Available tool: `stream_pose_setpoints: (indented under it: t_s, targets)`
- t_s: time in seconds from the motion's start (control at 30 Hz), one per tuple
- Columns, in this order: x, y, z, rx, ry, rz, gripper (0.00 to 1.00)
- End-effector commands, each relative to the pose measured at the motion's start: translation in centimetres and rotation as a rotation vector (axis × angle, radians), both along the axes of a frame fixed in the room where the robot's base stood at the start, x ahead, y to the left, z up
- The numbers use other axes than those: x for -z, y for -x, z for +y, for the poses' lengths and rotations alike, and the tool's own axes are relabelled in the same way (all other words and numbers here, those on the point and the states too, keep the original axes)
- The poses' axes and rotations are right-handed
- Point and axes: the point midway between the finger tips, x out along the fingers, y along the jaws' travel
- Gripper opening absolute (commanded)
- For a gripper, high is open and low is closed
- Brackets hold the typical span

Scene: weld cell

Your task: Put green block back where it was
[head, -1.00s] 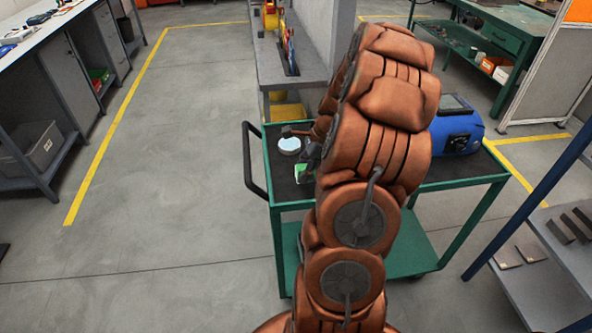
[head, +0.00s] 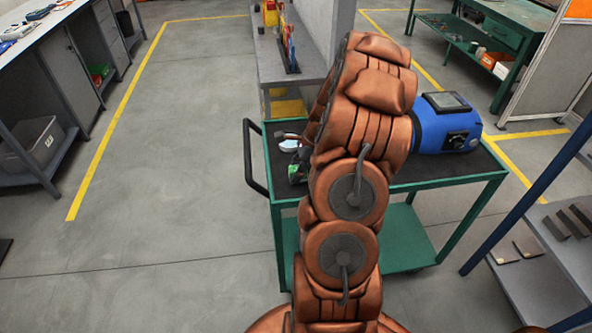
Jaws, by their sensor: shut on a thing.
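The green block (head: 293,171) shows as a small green patch over the left part of the green cart's dark top (head: 400,182). My gripper (head: 299,169) is at the block and shut on it. My own arm hides much of the gripper and part of the block. I cannot tell whether the block touches the cart top or is held just above it.
A pale round object (head: 289,145) lies on the cart behind the gripper. A blue welding helmet (head: 445,124) sits on the cart's right side. The cart's black handle (head: 249,160) is at left. Open floor (head: 170,190) lies left of the cart.

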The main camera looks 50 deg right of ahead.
Motion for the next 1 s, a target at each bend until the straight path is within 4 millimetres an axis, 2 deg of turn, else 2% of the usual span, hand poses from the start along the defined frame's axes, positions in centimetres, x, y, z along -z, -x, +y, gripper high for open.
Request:
stream_pose_setpoints:
  t_s: [0.1, 0.13, 0.33, 0.77, 1.0]
  targets:
    - [0.3, 0.0, 0.0, 0.000, -0.001, 0.001, 0.13]
    - [0.3, 0.0, 0.0, 0.000, -0.001, 0.001, 0.44]
    - [0.2, 0.0, 0.0, 0.000, 0.000, 0.000, 0.65]
    - [-0.4, 0.0, -0.2, 0.000, 0.003, -0.002, 0.66]
    - [-3.8, 0.9, -1.5, 0.001, 0.008, -0.003, 0.66]
